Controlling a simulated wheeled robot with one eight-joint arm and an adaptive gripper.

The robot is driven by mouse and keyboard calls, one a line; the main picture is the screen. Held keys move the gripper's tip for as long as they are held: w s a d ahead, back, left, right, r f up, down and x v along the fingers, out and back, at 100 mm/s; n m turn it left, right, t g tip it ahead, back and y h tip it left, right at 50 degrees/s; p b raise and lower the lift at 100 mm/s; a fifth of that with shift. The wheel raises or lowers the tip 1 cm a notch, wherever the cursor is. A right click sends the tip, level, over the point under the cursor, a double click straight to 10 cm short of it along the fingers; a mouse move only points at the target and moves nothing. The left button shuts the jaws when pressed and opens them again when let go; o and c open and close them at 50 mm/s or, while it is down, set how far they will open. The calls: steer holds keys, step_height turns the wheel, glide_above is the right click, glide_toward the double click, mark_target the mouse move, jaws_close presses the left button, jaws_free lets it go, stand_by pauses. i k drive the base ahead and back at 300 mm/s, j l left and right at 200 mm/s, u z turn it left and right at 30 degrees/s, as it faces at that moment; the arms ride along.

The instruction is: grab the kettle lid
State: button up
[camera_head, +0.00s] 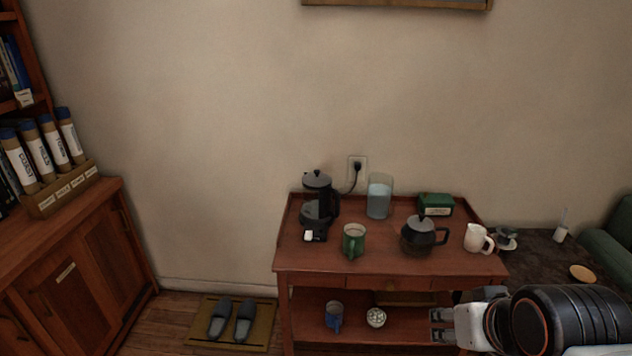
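A dark kettle (416,239) with a handle on its right stands on the top of the wooden cart, right of centre. My gripper (436,325) is at the lower right, in front of the cart and lower in the picture than the kettle, apart from the lid. Its two dark fingers point left with a gap between them, and nothing shows in the gap.
On the cart top (380,268) stand a black coffee maker (318,200), a green mug (353,241), a clear water container (379,197), a green box (436,204) and a white pitcher (475,238).

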mark_target(317, 179)
steer(key=i+j, duration=0.8)
steer(key=j, duration=0.15)
steer(key=i+j, duration=0.8)
steer(key=j, duration=0.15)
